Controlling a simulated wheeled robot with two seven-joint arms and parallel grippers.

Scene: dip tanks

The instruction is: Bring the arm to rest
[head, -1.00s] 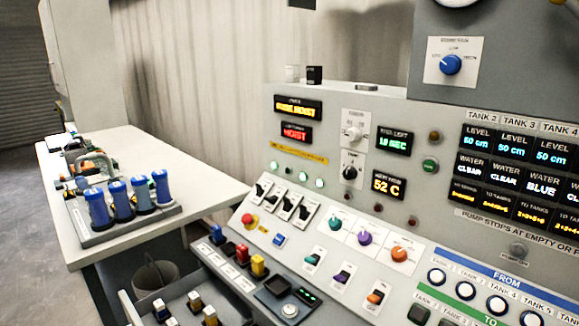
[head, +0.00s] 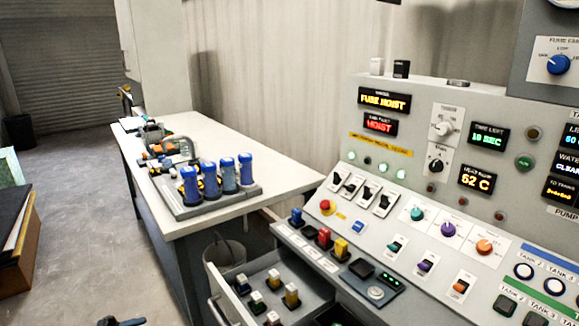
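A small dark shape (head: 122,321) is cut off by the bottom edge at the lower left of the head view. It looks like a part of my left arm or gripper, but too little shows to tell whether fingers are open or shut, or whether anything is held. No part of my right gripper shows in the head view.
The control panel (head: 400,205) fills the right side, with an open drawer (head: 232,318) of coloured-capped pieces below it. A white table (head: 215,135) carries a tray (head: 195,213) with blue cylinders. A bucket (head: 222,262) stands beneath. The floor at left is mostly clear.

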